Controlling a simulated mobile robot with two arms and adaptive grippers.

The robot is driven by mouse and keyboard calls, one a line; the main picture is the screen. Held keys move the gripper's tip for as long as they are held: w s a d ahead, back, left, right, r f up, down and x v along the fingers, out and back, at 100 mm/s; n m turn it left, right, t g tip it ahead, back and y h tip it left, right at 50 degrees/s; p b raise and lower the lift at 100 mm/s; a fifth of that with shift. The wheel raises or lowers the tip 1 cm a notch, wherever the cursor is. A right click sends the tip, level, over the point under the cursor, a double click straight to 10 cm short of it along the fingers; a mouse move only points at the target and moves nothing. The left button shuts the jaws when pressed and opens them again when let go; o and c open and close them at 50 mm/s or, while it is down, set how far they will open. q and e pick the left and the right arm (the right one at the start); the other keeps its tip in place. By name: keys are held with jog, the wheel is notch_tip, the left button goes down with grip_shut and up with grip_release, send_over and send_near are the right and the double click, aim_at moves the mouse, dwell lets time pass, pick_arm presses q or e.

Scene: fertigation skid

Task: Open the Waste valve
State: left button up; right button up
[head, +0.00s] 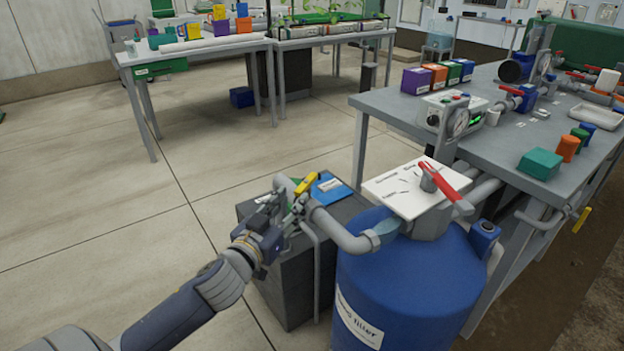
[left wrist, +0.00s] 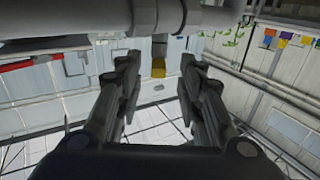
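A yellow valve lever (head: 306,184) sits on the grey pipe left of the blue filter tank (head: 408,285). I cannot read a label naming it as the Waste valve. My left gripper (head: 293,206) is close beside this lever, at its lower left. In the left wrist view my left gripper (left wrist: 160,62) has its two fingers apart. The yellow lever (left wrist: 159,70) shows in the gap between them, beyond the fingers, below a grey pipe (left wrist: 190,15). I cannot tell whether they touch it. My right gripper is not in view.
A dark grey box (head: 285,265) is under the left pipe. A workbench (head: 385,100) with gauges and boxes is at right. Another yellow lever (head: 581,219) hangs there. The floor at left is clear.

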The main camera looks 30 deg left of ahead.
aim_at(312, 175)
pick_arm(q)
jog(key=shift+w+r, duration=0.2)
jog(key=shift+r, duration=0.25)
jog(key=shift+w, duration=0.2)
jog(key=shift+w+a, duration=0.2)
jog(key=shift+w, duration=1.5)
jog(key=shift+w+a, duration=0.15)
jog(key=shift+w, duration=1.6)
jog(key=shift+w+a, duration=0.2)
jog(key=shift+w, duration=1.5)
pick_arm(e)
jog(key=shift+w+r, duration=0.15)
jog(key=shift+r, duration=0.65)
pick_arm(q)
grip_shut()
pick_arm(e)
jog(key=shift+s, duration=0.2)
